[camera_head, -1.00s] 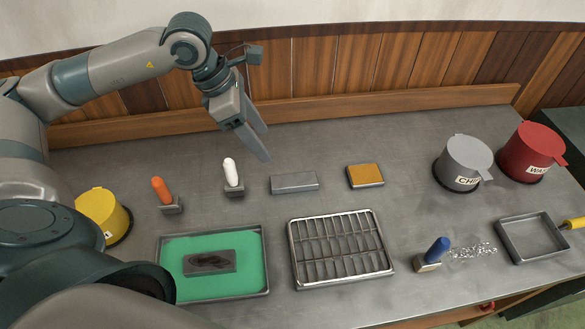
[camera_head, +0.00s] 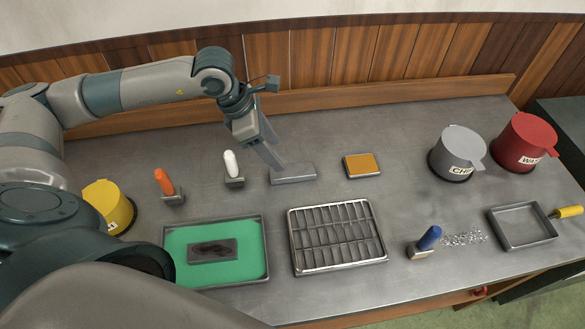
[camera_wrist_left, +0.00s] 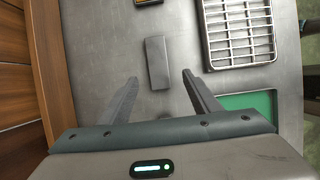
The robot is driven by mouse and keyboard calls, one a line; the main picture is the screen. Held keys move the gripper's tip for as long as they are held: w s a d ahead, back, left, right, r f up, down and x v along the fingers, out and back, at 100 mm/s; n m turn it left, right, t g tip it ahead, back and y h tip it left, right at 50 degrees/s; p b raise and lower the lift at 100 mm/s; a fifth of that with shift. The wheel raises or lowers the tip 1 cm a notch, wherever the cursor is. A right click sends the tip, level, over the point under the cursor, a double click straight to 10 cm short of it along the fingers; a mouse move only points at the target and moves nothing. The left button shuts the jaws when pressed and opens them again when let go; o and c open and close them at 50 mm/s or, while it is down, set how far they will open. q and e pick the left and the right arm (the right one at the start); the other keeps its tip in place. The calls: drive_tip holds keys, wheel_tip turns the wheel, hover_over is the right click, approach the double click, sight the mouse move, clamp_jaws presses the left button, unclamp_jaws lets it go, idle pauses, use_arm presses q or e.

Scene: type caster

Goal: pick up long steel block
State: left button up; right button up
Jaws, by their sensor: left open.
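The long steel block (camera_head: 293,174) is a plain grey bar lying flat on the bench behind the slotted metal tray. In the left wrist view the block (camera_wrist_left: 157,62) lies ahead of the fingertips, roughly in line with the gap between them. My left gripper (camera_head: 275,163) is open and empty, its fingers pointing down beside the left end of the block. It also shows in the left wrist view (camera_wrist_left: 159,78) with both fingers spread apart. I cannot tell its exact height above the bench. My right gripper is not in view.
The slotted tray (camera_head: 382,255), a green-lined tray (camera_head: 255,222), a white-handled tool (camera_head: 231,163) and a brown-topped block (camera_head: 362,165) surround it. An orange-handled tool (camera_head: 164,182) and yellow pot (camera_head: 108,207) stand left. Grey (camera_head: 457,150) and red (camera_head: 524,140) pots stand right.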

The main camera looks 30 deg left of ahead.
sight(292, 170)
use_arm(q)
drive_tip(key=p+x, duration=0.1)
drive_tip(key=x, duration=0.2)
drive_tip(key=shift+w+d+f, duration=0.1)
drive_tip(key=shift+d+f, duration=0.1)
drive_tip(key=shift+f, duration=0.15)
drive_tip(key=shift+w+d+f, duration=0.1)
drive_tip(key=shift+f, duration=0.35)
drive_tip(key=shift+w+d+f+p, duration=0.15)
drive_tip(key=shift+f+p, duration=0.15)
drive_tip(key=shift+p, duration=0.25)
drive_tip(key=shift+w+d+f+p, duration=0.15)
drive_tip(key=shift+f+p, duration=0.15)
drive_tip(key=shift+p, duration=0.2)
drive_tip(key=p+x, duration=0.1)
drive_tip(key=x, duration=0.1)
drive_tip(key=shift+w+f, duration=0.2)
drive_tip(key=shift+f, duration=0.2)
drive_tip(key=shift+w+d+f+p, duration=0.1)
drive_tip(key=shift+f+p, duration=0.2)
drive_tip(key=shift+f, duration=0.15)
